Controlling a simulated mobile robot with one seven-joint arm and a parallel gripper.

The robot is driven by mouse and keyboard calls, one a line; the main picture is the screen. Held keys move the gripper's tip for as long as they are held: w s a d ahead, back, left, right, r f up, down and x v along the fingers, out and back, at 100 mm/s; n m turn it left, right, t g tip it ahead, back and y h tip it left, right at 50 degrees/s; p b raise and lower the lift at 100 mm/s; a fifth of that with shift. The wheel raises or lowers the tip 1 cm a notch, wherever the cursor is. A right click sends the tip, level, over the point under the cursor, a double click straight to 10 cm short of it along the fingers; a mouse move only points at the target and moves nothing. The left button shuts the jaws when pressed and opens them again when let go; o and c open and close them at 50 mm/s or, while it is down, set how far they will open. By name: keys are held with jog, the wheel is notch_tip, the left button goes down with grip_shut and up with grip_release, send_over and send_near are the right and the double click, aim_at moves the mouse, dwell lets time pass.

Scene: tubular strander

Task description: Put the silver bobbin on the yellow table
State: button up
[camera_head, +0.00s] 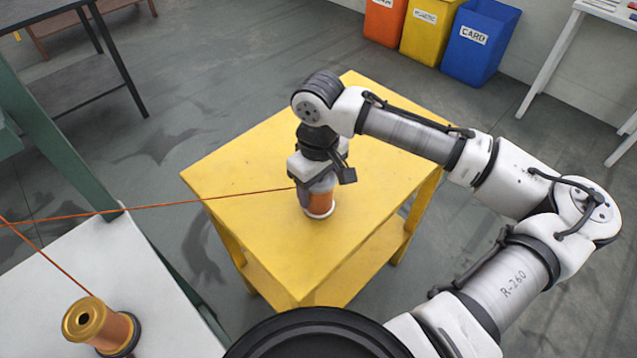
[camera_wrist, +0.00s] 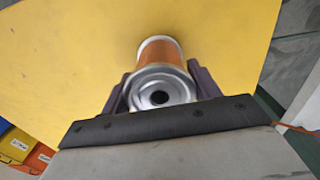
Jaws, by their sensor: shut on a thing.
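The silver bobbin (camera_head: 319,204), wound with copper-orange wire, is upright at the yellow table (camera_head: 250,180), over the middle of its top. My gripper (camera_head: 318,185) is above it and shut on its upper end. In the wrist view the bobbin (camera_wrist: 160,78) shows its silver end and orange winding between the two dark fingers of my gripper (camera_wrist: 160,90). The yellow table top (camera_wrist: 80,60) fills the background there. I cannot tell whether the bobbin's lower flange touches the table. An orange wire (camera_head: 200,201) runs from the bobbin to the left.
A gold bobbin (camera_head: 100,328) stands on a white surface (camera_head: 90,265) at lower left. A green frame (camera_head: 65,145) rises beside it. Orange, yellow and blue bins (camera_head: 480,45) stand at the back, with a white table (camera_head: 555,55) at right. The yellow top around the bobbin is clear.

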jog(key=shift+f, duration=0.1)
jog(key=o, duration=1.6)
jog(key=shift+c, duration=0.2)
notch_tip(320, 180, up, 12)
jog(key=shift+r, duration=0.2)
